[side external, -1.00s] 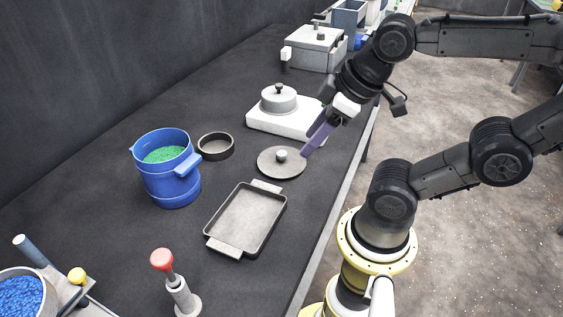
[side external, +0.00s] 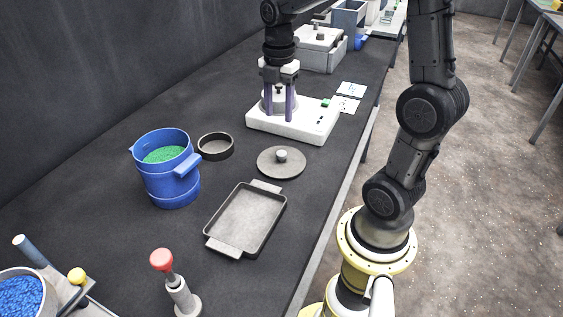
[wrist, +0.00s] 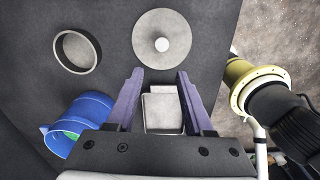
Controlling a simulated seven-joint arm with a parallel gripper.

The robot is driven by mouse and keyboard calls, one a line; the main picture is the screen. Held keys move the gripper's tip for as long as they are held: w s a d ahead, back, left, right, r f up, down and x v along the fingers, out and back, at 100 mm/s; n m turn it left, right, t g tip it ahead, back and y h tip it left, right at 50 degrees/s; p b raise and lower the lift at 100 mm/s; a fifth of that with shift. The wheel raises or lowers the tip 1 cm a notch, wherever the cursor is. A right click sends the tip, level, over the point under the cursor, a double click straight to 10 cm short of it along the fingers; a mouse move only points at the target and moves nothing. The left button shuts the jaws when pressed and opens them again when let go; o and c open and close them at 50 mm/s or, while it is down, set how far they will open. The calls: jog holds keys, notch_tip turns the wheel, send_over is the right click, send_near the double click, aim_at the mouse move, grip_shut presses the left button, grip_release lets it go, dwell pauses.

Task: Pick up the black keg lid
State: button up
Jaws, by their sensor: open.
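The dark grey-black keg lid (side external: 282,168), a flat disc with a pale centre knob, lies on the bench behind the tray. It also shows in the wrist view (wrist: 146,36), top centre, beyond my fingertips. My gripper (side external: 279,117) points down with its two purple fingers apart and nothing held. In the side view its fingers overlap the white machine behind the lid. In the wrist view my gripper (wrist: 158,74) is above the bench, clear of the lid, with the tray seen between the fingers.
A metal tray (side external: 213,231) lies nearer the side camera, beside a blue keg (side external: 170,187) with green granules. The white machine (side external: 312,130) carries a lidded pot. A red-topped tool (side external: 183,296) stands in front.

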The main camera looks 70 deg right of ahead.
send_over(281, 153)
jog(key=f, duration=0.8)
jog(key=shift+s+a+f, duration=0.1)
jog(key=shift+a+f, duration=0.1)
jog(key=shift+f, duration=0.1)
jog(key=shift+d+f, duration=0.2)
jog(key=shift+f, duration=2.6)
jog(key=shift+c, duration=0.4)
grip_shut()
